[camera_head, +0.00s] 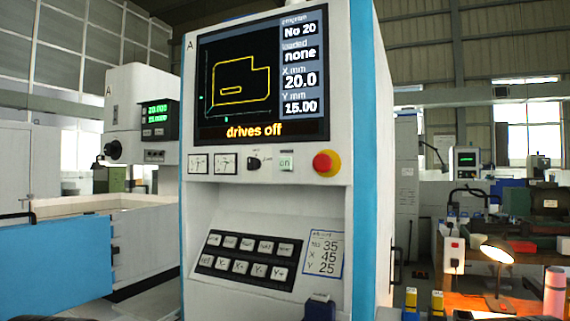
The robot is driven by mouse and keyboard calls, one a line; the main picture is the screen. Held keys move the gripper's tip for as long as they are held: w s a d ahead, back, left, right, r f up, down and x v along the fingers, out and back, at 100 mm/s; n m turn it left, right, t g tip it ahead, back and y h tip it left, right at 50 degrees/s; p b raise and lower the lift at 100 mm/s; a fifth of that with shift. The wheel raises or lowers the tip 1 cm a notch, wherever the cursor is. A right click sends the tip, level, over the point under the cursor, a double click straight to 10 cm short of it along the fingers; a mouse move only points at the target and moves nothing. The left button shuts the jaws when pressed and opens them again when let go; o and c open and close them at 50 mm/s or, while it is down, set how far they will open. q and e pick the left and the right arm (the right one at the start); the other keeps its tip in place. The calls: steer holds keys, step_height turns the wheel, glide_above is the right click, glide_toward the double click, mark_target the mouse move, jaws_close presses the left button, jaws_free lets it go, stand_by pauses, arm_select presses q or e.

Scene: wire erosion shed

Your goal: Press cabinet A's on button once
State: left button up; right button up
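Cabinet A (265,190) stands upright in the centre, white with blue sides and a letter A at its upper left. The screen (262,80) shows a yellow outline, "No 20", "loaded none", X 20.0, Y 15.00 and "drives off". To the button's left is a dark rotary switch (254,164); to its right is a red emergency-stop knob (326,163) on yellow. Neither of my grippers can be made out, and nothing covers the button.
A sloped keypad (246,257) and a card (323,253) reading No 35, X 45, Y 25 sit lower on the cabinet. A dark blue object (320,308) is at its foot. A machine marked A (140,130) stands left; a lit lamp (497,252) stands on a bench right.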

arm_select(q)
jaws_close()
stand_by(1.2)
